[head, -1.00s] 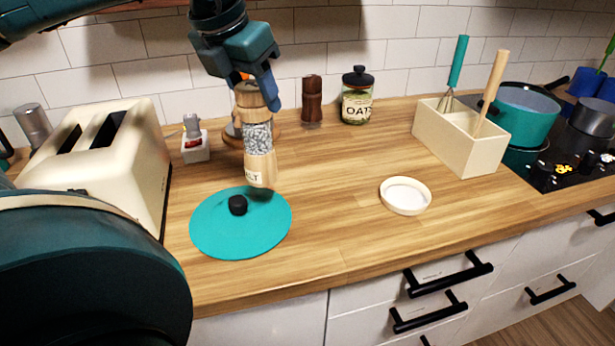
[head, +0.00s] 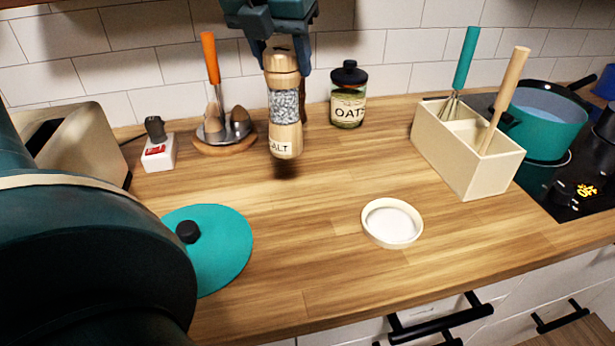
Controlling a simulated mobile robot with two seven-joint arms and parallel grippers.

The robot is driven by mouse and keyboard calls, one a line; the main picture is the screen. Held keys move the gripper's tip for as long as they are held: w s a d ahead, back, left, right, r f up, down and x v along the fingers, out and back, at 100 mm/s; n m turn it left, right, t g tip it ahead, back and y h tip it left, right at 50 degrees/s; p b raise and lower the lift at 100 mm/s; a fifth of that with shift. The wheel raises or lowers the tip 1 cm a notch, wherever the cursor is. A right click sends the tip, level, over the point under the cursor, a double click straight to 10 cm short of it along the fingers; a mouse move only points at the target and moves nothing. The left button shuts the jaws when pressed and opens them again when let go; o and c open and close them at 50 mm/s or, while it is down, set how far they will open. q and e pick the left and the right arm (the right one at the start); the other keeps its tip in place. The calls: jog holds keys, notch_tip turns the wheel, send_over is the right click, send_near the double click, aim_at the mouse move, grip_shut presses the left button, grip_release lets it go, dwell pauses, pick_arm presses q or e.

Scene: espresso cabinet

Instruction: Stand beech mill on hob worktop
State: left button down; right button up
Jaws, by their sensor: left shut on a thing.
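The beech mill (head: 285,128) is a pale wooden salt mill with a clear middle full of salt and a label near its base. My left gripper (head: 281,68) is shut on its top from above and holds it nearly upright. The mill's base hangs over the wooden worktop (head: 325,190), with a dark shadow just under it; it looks slightly clear of the surface. My right gripper is not in view.
A teal lid (head: 222,250) lies front left, and a cream dish (head: 392,223) lies front right. A utensil box (head: 466,148) and teal pot (head: 545,120) are right.

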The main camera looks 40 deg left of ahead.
aim_at(287, 116)
pick_arm(q)
jog(key=shift+w, duration=0.35)
notch_tip(287, 116, down, 10)
jog(key=shift+r, duration=0.1)
jog(key=c, duration=0.6)
grip_release()
jog(key=shift+s, duration=0.1)
